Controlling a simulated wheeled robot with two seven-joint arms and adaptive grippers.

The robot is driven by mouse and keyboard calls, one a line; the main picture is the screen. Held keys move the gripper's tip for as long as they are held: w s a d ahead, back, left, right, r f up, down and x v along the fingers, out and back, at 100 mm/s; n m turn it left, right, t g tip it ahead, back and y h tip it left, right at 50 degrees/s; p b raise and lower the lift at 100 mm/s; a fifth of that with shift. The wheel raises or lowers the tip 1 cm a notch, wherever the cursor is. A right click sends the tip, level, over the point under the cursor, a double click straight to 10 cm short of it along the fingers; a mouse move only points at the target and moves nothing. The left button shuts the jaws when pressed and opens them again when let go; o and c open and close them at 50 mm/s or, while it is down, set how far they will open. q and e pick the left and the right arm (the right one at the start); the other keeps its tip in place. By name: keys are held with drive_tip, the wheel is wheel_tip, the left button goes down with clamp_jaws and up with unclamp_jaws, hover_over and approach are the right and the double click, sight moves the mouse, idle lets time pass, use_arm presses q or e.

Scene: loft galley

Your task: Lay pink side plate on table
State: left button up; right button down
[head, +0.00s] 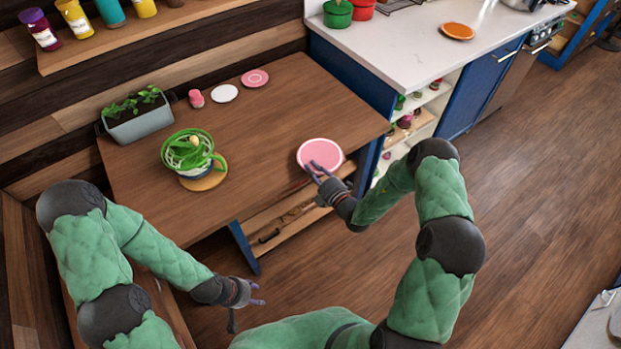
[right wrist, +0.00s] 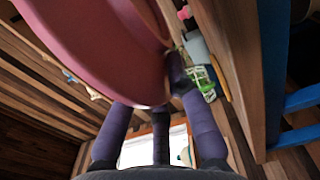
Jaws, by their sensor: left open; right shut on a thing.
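The pink side plate (head: 320,152) shows over the right front part of the wooden table (head: 270,125). My right gripper (head: 319,172) is shut on the near rim of the plate. In the right wrist view the plate (right wrist: 95,40) fills the upper left and hides much behind it, with the purple fingers at its rim. The table (right wrist: 232,120) shows there to the right of the plate, seemingly apart from it. My left gripper (head: 256,292) is open and empty, low in front of the table.
A grey planter (head: 138,117), a pink shaker (head: 196,98), a white disc (head: 224,93) and a small pink saucer (head: 255,78) are along the back. The middle of the tabletop is clear.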

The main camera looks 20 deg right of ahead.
drive_tip(key=shift+w+a+f, duration=0.1)
drive_tip(key=shift+a+f, duration=0.3)
drive_tip(key=shift+f, duration=0.05)
wheel_tip(320, 180, down, 3)
drive_tip(key=shift+f+b, duration=0.1)
drive_tip(key=shift+b, duration=0.9)
drive_tip(key=c, duration=1.5)
unclamp_jaws()
drive_tip(key=shift+f, duration=0.15)
drive_tip(key=shift+o, duration=1.4)
